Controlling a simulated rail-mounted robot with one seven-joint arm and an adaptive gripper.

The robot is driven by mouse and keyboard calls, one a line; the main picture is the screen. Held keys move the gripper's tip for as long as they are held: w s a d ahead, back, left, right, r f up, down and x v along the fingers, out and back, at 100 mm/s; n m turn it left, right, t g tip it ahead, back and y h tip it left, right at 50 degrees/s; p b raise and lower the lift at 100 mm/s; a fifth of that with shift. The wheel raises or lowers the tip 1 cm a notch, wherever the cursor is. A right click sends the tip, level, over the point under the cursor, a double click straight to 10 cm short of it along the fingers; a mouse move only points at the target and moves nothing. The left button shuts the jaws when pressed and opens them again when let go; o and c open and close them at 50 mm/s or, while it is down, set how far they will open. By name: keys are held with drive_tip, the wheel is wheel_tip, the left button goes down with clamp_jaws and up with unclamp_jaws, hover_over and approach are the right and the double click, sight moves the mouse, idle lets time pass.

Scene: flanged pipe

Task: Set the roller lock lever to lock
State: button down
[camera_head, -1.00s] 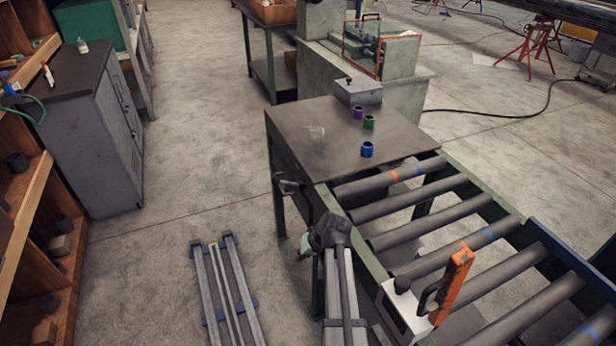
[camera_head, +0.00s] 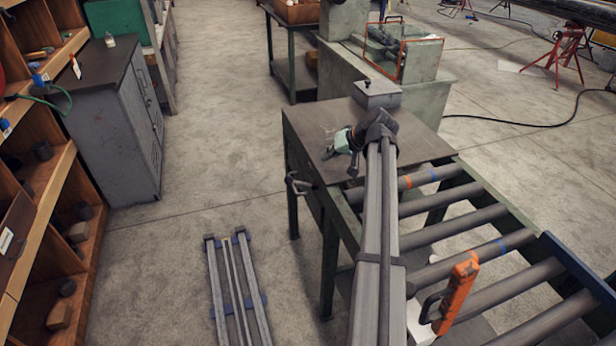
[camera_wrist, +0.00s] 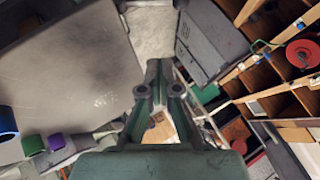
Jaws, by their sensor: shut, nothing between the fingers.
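A dark lever-like handle (camera_head: 297,184) sticks out at the left side of the steel table, beside the roller conveyor (camera_head: 480,215). I cannot tell for certain which is the roller lock lever, and no lock marking is readable. My gripper (camera_head: 353,166) is over the left part of the table top, apart from both. In the wrist view my gripper (camera_wrist: 159,68) has its green fingers together with nothing held.
The steel table top (camera_head: 312,125) bears a grey box (camera_head: 377,94). Blue (camera_wrist: 7,122), green (camera_wrist: 32,145) and purple (camera_wrist: 57,142) cups show in the wrist view. A grey cabinet (camera_head: 115,130) and wooden shelves (camera_head: 50,215) stand left. Floor between is open, with metal rails (camera_head: 235,280) lying there.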

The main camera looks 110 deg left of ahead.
drive_tip(key=p, duration=0.3)
hover_over(301, 183)
drive_tip(key=w+a, duration=0.2)
wheel_tip(301, 183, down, 7)
drive_tip(key=shift+r, duration=0.15)
drive_tip(key=f, duration=0.1)
drive_tip(key=d+f+p, duration=0.1)
drive_tip(key=s+f+p, duration=0.1)
drive_tip(key=f, duration=0.1)
drive_tip(key=shift+d, duration=0.4)
drive_tip(key=shift+w+f, duration=0.1)
drive_tip(key=shift+b, duration=0.4)
